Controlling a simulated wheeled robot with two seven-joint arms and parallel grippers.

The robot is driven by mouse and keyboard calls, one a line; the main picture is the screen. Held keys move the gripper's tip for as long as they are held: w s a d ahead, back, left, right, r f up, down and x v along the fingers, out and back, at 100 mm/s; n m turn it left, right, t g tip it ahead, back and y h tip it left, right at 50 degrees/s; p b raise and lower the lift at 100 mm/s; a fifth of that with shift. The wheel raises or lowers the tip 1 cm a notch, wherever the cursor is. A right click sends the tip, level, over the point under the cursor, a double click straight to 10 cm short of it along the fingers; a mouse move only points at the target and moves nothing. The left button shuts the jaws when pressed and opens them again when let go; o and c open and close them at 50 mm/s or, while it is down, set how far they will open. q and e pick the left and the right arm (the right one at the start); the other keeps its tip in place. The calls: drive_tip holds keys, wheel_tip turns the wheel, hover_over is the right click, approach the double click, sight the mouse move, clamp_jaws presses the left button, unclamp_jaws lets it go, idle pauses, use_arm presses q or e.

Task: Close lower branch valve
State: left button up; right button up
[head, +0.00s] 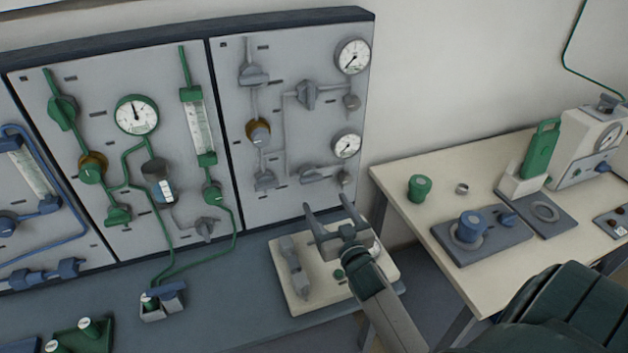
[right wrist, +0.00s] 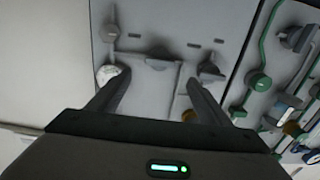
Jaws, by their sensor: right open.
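The lower branch valve (head: 315,174) is a grey handle on a thin grey pipe low on the grey right-hand panel (head: 230,75), left of a small grey knob (head: 345,178). My right gripper (head: 327,205) is open and empty, its two fingers pointing at the panel just below the valve in the head view. In the right wrist view, which shows the panel roughly upside down, the valve (right wrist: 158,52) lies ahead, between the lines of the two spread fingers (right wrist: 158,77). I see no contact with it. My left gripper is not in view.
The upper branch valve (head: 307,95) and two gauges, upper (head: 352,56) and lower (head: 346,145), are on the same panel. A cream board (head: 294,302) with grey fittings lies under my right gripper. A cream table (head: 405,215) with equipment stands at right.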

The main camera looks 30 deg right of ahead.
sight(312, 181)
drive_tip(key=p+x, duration=0.2)
drive_tip(key=x, duration=0.8)
drive_tip(key=shift+w+d, duration=0.1)
drive_tip(key=shift+c, duration=0.6)
drive_tip(key=c, duration=0.9)
